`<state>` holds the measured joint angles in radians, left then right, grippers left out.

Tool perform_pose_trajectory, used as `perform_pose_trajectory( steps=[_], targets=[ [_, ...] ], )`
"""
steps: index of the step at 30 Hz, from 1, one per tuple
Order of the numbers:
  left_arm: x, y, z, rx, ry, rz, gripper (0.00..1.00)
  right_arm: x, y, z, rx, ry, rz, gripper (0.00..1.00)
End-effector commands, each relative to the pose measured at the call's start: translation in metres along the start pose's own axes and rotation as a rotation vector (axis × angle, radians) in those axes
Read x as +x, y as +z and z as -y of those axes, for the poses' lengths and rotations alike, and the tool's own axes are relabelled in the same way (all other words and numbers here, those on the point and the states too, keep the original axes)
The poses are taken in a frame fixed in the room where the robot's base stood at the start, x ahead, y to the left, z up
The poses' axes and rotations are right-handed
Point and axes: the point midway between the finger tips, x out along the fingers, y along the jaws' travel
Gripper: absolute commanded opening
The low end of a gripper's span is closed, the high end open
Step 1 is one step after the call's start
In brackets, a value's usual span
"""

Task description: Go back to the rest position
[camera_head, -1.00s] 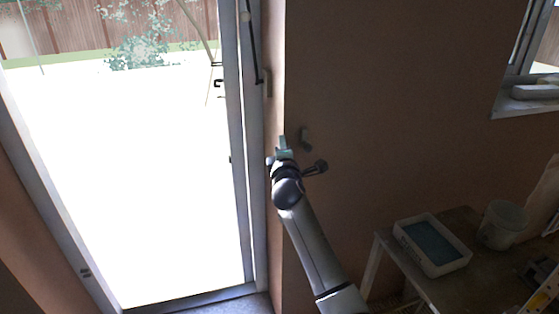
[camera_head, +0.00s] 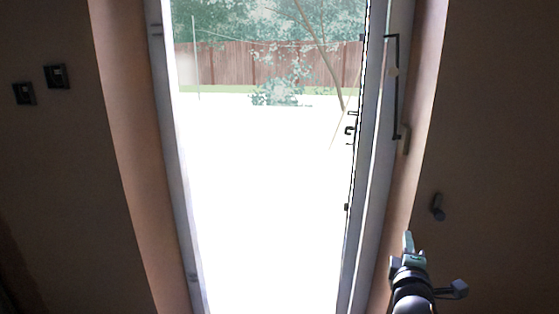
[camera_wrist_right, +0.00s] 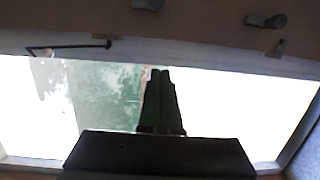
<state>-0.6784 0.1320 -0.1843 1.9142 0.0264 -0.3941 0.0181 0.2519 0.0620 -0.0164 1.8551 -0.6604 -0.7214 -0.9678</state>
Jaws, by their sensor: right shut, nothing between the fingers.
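My right gripper (camera_head: 408,243) is at the lower right of the head view, in front of the wall beside the doorway. Its fingers point up and it holds nothing. In the right wrist view the fingers (camera_wrist_right: 160,78) are together, with the bright opening behind them. My left gripper is in neither view.
A bright doorway (camera_head: 265,200) with a pale frame fills the middle, with a fence (camera_head: 225,64) outside. A dark handle (camera_head: 391,90) is on the door frame's right side. A small dark fitting (camera_head: 438,207) is on the right wall, and two switches (camera_head: 56,76) are on the left wall.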

Motion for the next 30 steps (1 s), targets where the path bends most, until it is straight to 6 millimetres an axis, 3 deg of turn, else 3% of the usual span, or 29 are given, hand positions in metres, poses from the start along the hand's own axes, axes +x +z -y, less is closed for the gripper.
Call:
perform_pose_trajectory(
  steps=[1,3,8,12,15,18,22,25,30],
  targets=[
    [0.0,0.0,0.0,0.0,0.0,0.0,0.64,-0.01,-0.006,0.033,0.049,-0.053,-0.038,0.0],
    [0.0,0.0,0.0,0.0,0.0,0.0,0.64,-0.029,-0.015,0.079,0.153,-0.137,-0.091,0.0],
    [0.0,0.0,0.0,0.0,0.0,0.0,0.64,-0.095,-0.031,0.182,0.445,-0.371,-0.172,0.0],
    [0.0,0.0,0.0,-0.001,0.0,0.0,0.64,-0.17,-0.035,0.259,0.725,-0.598,-0.165,0.0],
    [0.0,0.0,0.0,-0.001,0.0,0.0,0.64,-0.226,-0.034,0.3,0.917,-0.749,-0.116,0.0],
    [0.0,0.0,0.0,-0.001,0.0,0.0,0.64,-0.274,-0.031,0.327,1.079,-0.868,-0.049,0.0],
    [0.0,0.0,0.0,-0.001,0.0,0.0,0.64,-0.314,-0.027,0.344,1.215,-0.961,0.025,0.0],
    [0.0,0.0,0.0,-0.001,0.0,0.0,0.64,-0.327,-0.026,0.349,1.264,-0.99,0.054,0.0],
    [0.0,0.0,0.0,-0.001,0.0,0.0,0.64,-0.329,-0.026,0.35,1.274,-0.995,0.059,0.0]
  ],
)
